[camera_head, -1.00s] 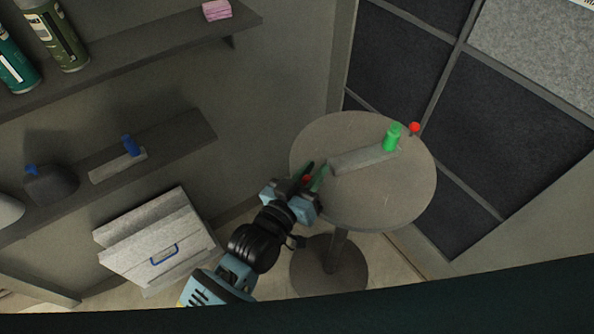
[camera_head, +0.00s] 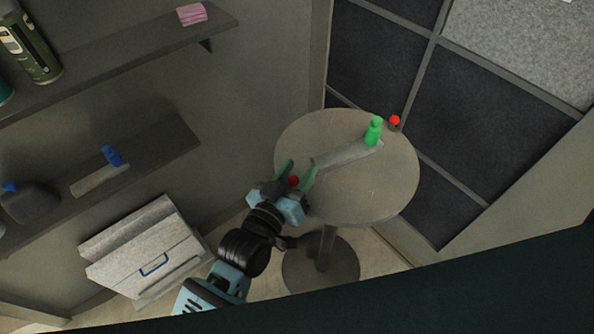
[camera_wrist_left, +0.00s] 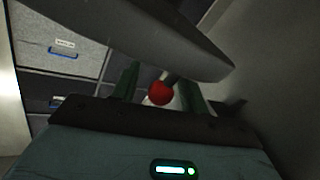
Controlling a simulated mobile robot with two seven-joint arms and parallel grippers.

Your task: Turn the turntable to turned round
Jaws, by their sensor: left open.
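The turntable is a round grey top (camera_head: 345,190) on a pedestal. One red ball knob (camera_head: 395,120) stands at its far right rim. Another red ball (camera_head: 293,181) is at its near left rim, between the fingers of my left gripper (camera_head: 296,174). My left gripper is open, its green fingers on either side of that ball. In the left wrist view the red ball (camera_wrist_left: 161,92) sits on a dark stem at the rim, with the fingers apart around it. I cannot tell whether either finger touches it. My right gripper is not in view.
A grey bar (camera_head: 340,157) with a green bottle-shaped piece (camera_head: 373,132) lies on the turntable. Shelves (camera_head: 150,150) stand at the left, and a grey drawer box (camera_head: 150,255) is below them. A dark panelled wall (camera_head: 375,65) is close behind the turntable.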

